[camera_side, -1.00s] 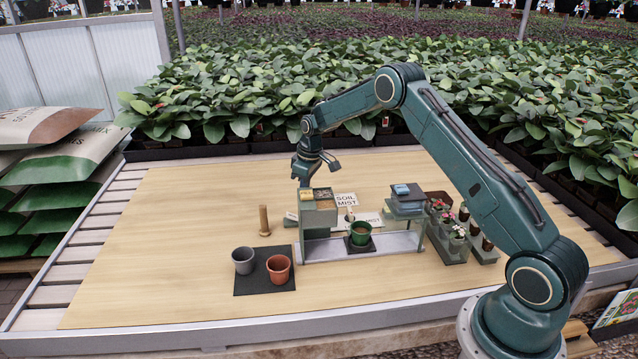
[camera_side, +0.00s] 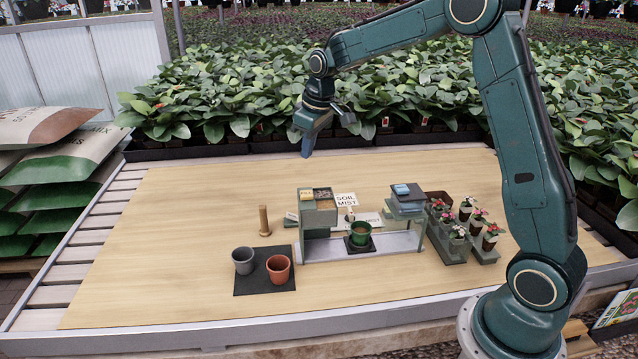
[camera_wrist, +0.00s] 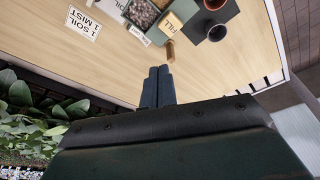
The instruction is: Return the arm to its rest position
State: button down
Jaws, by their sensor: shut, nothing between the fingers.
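My gripper (camera_side: 306,150) is raised above the far part of the wooden table, behind the bench stand, pointing down. It is shut and empty; its two fingers (camera_wrist: 158,84) lie together in the wrist view. My arm is lifted and bent high at the elbow, with its upper part cut off by the top edge of the side view. No object is touching the gripper.
A stand (camera_side: 330,247) holds boxes and a green pot (camera_side: 361,235). A grey pot (camera_side: 243,261) and a terracotta pot (camera_side: 279,269) stand on a dark mat. A wooden peg (camera_side: 264,221) stands nearby. Flower pots (camera_side: 457,240) are right; dense plants (camera_side: 240,100) grow behind.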

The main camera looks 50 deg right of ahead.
jog(key=s+a+r+m+t, duration=0.1)
jog(key=s+a+r, duration=0.35)
jog(key=s, duration=0.45)
jog(key=s+a+r+t, duration=0.1)
jog(key=s+a+r, duration=0.2)
jog(key=s+r, duration=0.4)
jog(key=s+a+f, duration=0.1)
jog(key=s, duration=0.7)
jog(key=s+a+f+m, duration=0.1)
jog(key=s+f, duration=0.1)
jog(key=s, duration=0.7)
jog(key=shift+a+f+t, duration=0.25)
jog(key=shift+a+t, duration=0.15)
